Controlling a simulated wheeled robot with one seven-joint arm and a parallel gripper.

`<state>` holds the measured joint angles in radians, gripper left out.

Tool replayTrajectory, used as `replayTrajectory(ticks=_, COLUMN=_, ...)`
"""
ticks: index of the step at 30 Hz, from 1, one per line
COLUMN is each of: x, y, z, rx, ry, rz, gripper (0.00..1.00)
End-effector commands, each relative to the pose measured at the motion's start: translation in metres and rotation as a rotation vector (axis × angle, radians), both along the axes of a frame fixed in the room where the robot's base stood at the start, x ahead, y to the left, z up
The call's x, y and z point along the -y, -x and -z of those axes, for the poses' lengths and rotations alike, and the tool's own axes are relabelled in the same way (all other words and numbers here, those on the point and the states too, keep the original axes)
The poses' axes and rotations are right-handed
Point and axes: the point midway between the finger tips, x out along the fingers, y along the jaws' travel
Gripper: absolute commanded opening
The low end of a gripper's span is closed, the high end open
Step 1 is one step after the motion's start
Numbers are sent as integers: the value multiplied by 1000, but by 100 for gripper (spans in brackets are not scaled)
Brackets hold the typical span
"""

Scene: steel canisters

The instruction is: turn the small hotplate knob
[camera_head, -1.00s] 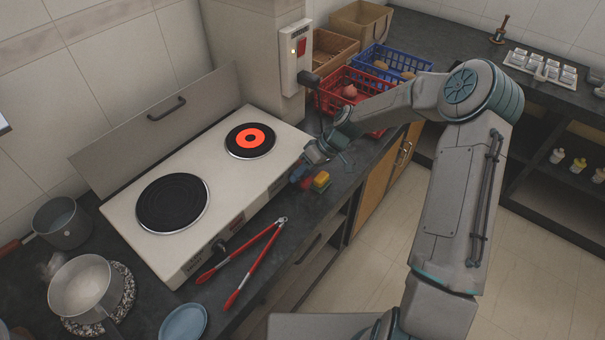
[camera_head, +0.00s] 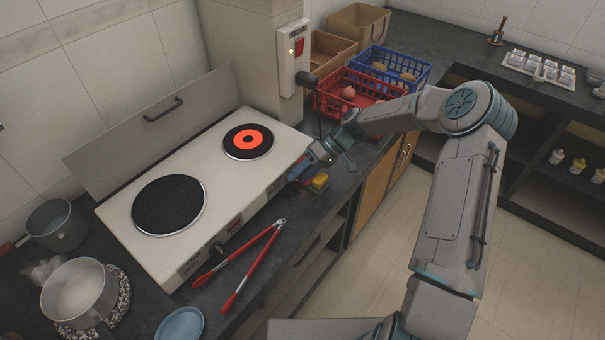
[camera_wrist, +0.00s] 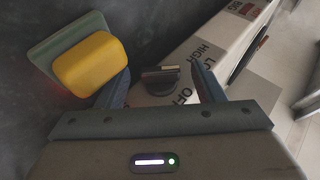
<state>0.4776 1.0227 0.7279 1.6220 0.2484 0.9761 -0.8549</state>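The white hotplate (camera_head: 185,248) stands on the dark counter, with a large black plate and a small plate (camera_head: 247,141) glowing orange-red. In the wrist view the small dark knob (camera_wrist: 160,80) with a pale bar across its top sits on the front panel, beside OFF, LOW and HIGH markings. My gripper (camera_wrist: 163,80) is open, with one finger on each side of the knob and gaps showing on both sides. In the head view my gripper (camera_head: 297,173) is at the hotplate's right front corner and hides this knob. The other knob (camera_head: 216,247) shows further left.
A yellow sponge (camera_wrist: 92,64) lies on a greenish piece close beside my gripper's left finger. Red tongs (camera_head: 245,262) lie in front of the hotplate. A red basket (camera_head: 330,98) stands behind my wrist; a wall switch box (camera_head: 293,60) is above.

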Motion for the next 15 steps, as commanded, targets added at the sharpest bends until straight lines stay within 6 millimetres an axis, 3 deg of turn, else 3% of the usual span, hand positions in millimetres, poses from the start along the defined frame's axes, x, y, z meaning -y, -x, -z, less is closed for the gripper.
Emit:
replayTrajectory(ticks=8, x=11, y=-6, z=-9, rx=3, ry=1, rz=3, gripper=62)
replayTrajectory(ticks=15, x=49, y=-21, z=-42, rx=5, ry=1, rz=5, gripper=62)
